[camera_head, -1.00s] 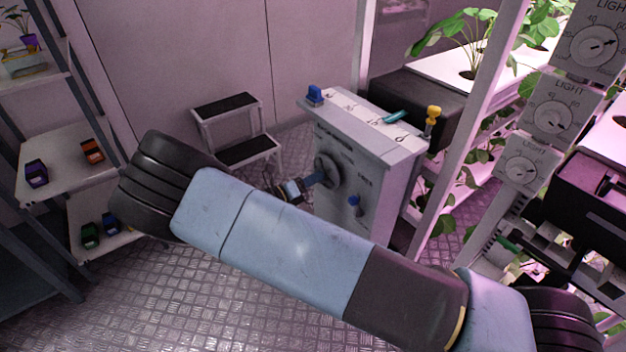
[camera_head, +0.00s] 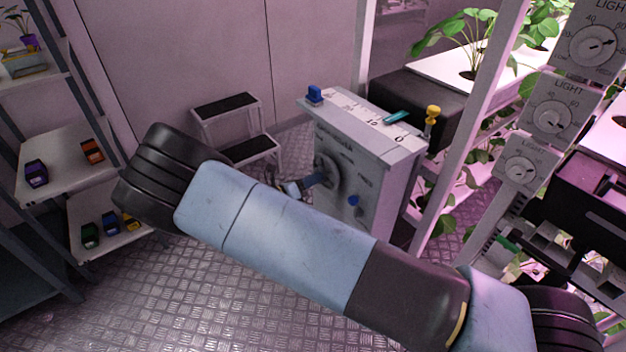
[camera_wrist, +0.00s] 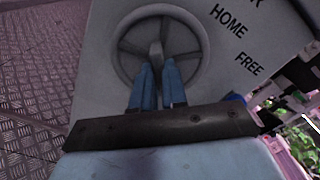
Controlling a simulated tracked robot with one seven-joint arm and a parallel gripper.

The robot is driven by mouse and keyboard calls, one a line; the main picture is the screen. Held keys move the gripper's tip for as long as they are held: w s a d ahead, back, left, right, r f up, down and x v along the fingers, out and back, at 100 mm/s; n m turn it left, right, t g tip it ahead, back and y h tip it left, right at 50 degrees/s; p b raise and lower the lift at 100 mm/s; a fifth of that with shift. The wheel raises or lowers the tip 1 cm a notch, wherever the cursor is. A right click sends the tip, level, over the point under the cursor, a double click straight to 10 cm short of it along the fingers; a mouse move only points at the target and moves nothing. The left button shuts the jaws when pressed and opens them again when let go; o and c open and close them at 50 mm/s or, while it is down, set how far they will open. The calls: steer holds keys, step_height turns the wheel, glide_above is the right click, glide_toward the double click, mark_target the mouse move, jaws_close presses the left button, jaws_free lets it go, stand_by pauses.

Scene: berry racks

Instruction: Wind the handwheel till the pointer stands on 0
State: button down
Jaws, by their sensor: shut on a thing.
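The grey cabinet (camera_head: 375,195) stands on the floor, with a spoked handwheel (camera_head: 332,168) on its front. The handwheel (camera_wrist: 128,68) fills the upper middle of the wrist view. My gripper (camera_wrist: 158,66) has its blue fingers at the wheel, shut on a pale grip or spoke inside the rim; it also shows in the head view (camera_head: 316,180). A teal pointer (camera_head: 397,117) lies over the scale (camera_head: 352,108) on the cabinet's top, towards the right end. My arm hides the cabinet's lower part.
A blue block (camera_head: 314,95) sits at the top's left end. A blue knob (camera_head: 353,200) is on the front, below right of the wheel. A yellow-capped post (camera_head: 433,115) and plant rack stand right. A step stool (camera_head: 235,130) stands behind left; shelves (camera_head: 75,160) stand left.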

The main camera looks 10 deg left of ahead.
steer(key=shift+s+f+m, duration=0.1)
steer(key=shift+m, duration=7.8)
steer(key=shift+f+m, duration=0.1)
steer(key=shift+m, duration=7.8)
steer(key=c, duration=1.4)
jaws_free()
steer(key=shift+o, duration=1.2)
steer(key=shift+r, duration=0.15)
steer(key=shift+a, duration=0.1)
